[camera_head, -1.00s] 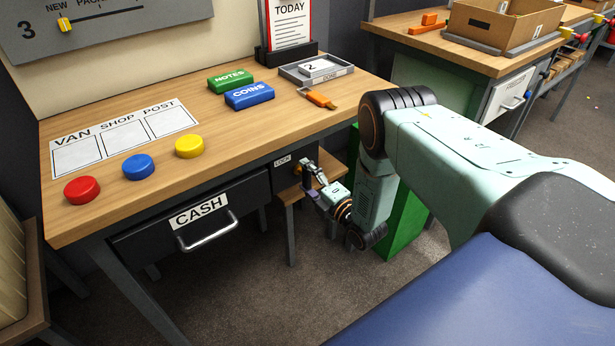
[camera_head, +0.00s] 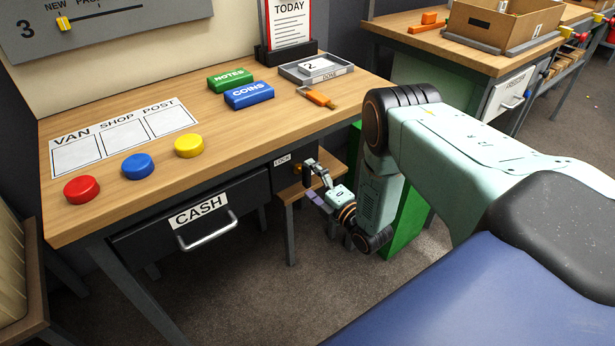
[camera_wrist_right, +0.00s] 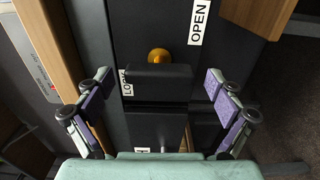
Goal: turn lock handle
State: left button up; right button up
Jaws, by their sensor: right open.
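The lock handle (camera_wrist_right: 158,80) is a dark bar in the right wrist view, lying crosswise in the picture below a round orange-gold knob (camera_wrist_right: 158,55). A LOCK label (camera_wrist_right: 126,82) is at its left end and an OPEN label (camera_wrist_right: 199,22) is farther up to the right. My right gripper (camera_wrist_right: 158,95) is open, with one purple-padded finger on each side of the handle and clear gaps to it. In the head view my right gripper (camera_head: 316,182) is just right of the lock panel (camera_head: 282,161), under the desk's right end. My left gripper is out of view.
The CASH drawer (camera_head: 190,215) with its metal handle is left of the lock. A wooden stool (camera_head: 291,192) stands close under my right gripper, and a green box (camera_head: 405,220) is behind my arm. The desk top (camera_head: 225,140) overhangs the lock.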

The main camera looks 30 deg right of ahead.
jog(key=s, duration=1)
jog(key=shift+s+d, duration=0.25)
jog(key=shift+d, duration=0.15)
jog(key=w, duration=0.8)
jog(key=w+a, duration=0.1)
jog(key=w, duration=0.3)
jog(key=shift+s, duration=0.1)
